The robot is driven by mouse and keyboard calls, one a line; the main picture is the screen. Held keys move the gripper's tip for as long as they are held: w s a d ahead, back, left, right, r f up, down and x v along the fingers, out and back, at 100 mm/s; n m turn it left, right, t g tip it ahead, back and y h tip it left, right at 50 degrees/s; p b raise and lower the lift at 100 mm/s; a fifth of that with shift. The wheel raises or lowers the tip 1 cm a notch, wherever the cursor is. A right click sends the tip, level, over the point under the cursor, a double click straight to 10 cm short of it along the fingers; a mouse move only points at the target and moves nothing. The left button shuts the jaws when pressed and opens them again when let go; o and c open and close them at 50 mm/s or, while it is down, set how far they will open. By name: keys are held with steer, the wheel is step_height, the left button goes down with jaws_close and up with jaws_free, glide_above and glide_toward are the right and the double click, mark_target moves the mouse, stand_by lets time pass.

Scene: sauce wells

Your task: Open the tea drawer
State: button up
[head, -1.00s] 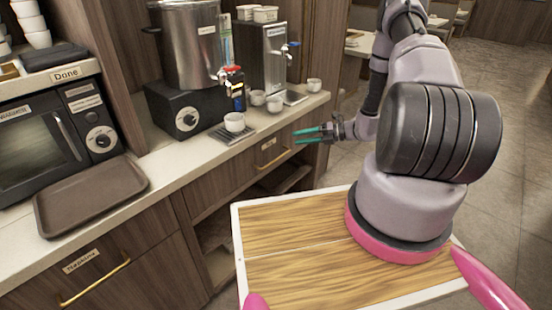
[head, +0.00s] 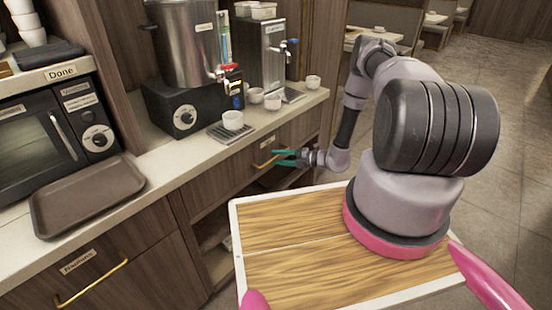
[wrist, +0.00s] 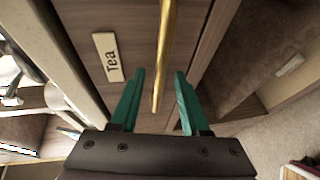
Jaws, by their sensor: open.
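The tea drawer (wrist: 138,30) has a wooden front with a white "Tea" label (wrist: 107,57) and a brass bar handle (wrist: 165,50). It looks shut under the counter in the head view, where its handle (head: 266,162) shows beside my gripper (head: 280,158). In the wrist view my gripper (wrist: 157,92) has its green fingers open, one on each side of the near end of the handle. I cannot tell whether either finger touches it. In the head view the drawer's label is hard to make out.
The counter (head: 190,160) above holds small white cups (head: 233,120), a drip tray (head: 229,133) and two metal dispensers (head: 188,45). Another labelled drawer (head: 90,270) with a brass handle is at lower left. An open shelf space (wrist: 225,55) lies beside the tea drawer.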

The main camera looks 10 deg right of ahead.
steer(key=shift+x, duration=0.75)
jaws_close()
stand_by(0.9)
